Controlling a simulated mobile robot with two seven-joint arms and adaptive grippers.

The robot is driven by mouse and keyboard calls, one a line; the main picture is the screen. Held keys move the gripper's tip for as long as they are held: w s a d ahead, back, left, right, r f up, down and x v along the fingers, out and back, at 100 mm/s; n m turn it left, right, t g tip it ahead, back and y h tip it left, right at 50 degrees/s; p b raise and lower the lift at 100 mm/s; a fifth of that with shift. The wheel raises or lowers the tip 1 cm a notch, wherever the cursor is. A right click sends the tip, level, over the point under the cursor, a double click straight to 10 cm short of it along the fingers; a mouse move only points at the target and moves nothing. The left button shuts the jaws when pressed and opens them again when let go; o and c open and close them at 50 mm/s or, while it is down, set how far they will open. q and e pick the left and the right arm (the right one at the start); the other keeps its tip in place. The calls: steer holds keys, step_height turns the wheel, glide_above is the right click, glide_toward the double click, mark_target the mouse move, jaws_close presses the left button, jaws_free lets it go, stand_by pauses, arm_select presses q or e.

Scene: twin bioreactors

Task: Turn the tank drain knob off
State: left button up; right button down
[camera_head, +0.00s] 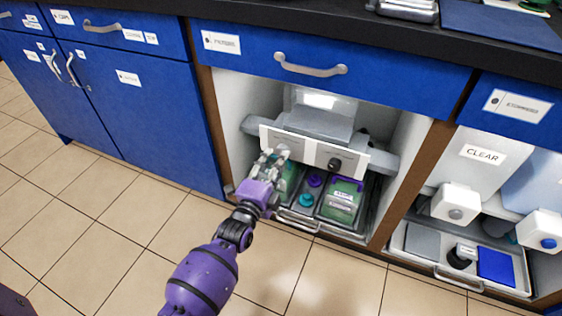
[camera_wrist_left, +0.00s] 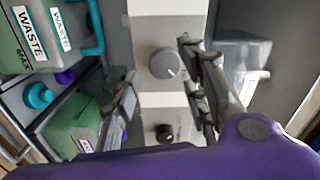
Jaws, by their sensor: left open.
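A white panel (camera_head: 310,149) in the open middle cabinet bay carries two knobs, a grey round one (camera_head: 283,150) on the left and a black one (camera_head: 335,164) on the right. Their labels are too small to read, so I cannot tell which is the tank drain knob. My left gripper (camera_head: 270,157) is open at the grey knob. In the left wrist view the grey knob (camera_wrist_left: 165,63) lies between the open fingertips (camera_wrist_left: 158,60); contact cannot be told. The black knob (camera_wrist_left: 164,132) shows there nearer the palm. My right gripper is out of view.
Below the panel, a tray holds green containers (camera_head: 340,203), one with a purple handle, and teal and purple caps. A container marked WASTE (camera_wrist_left: 42,35) is beside the panel. Cabinet walls (camera_head: 212,110) flank the bay. The right bay holds a clear tank (camera_head: 480,160) and white-housed knobs.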

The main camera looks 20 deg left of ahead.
arm_select(q)
steer(key=w, duration=0.2)
steer(key=shift+w+b, duration=0.35)
steer(key=c, duration=1)
steer(key=shift+s+f, duration=0.1)
